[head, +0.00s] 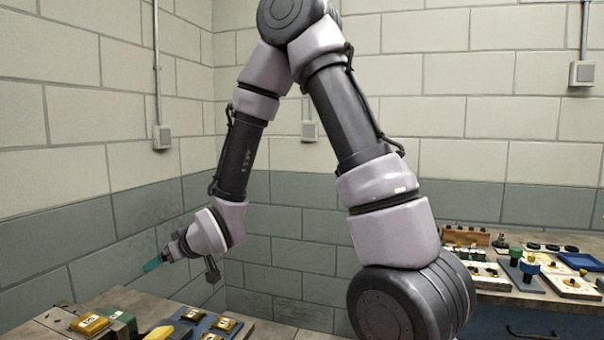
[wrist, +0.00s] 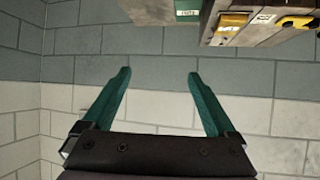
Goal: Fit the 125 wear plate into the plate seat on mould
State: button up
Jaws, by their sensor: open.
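My gripper (head: 153,264) is raised above and behind the left bench, its teal fingers pointing left. In the wrist view my gripper (wrist: 158,76) is open, with nothing between its fingers. Yellow labelled pieces lie on the left bench: one at the left (head: 90,323) and two on a blue base, a rear one (head: 192,313) and a front one (head: 226,324). Their labels are too small to read, so I cannot tell which is the 125 wear plate. A yellow piece (wrist: 233,21) also shows at the wrist view's top edge. I cannot pick out the plate seat for certain.
The left bench (head: 270,331) is cut off by the frame's bottom. A green block (head: 122,319) stands on it. A right bench holds a wooden rack (head: 466,236), a blue tray (head: 580,261) and several small parts. Block walls stand behind; the air around my gripper is clear.

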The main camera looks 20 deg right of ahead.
jog(key=s+d+r+m+h, duration=0.2)
jog(key=d+r+m+h, duration=0.3)
jog(key=d+r, duration=1.1)
jog(key=s+d+r+m+g, duration=0.1)
jog(key=s+d+r+m, duration=0.2)
jog(key=s+d, duration=0.3)
jog(key=s+d+r+m+g, duration=0.1)
jog(key=s+d+r+m, duration=0.2)
jog(key=s+d, duration=0.3)
jog(key=s, duration=0.4)
jog(key=shift+s+r, duration=0.2)
jog(key=shift+s, duration=0.15)
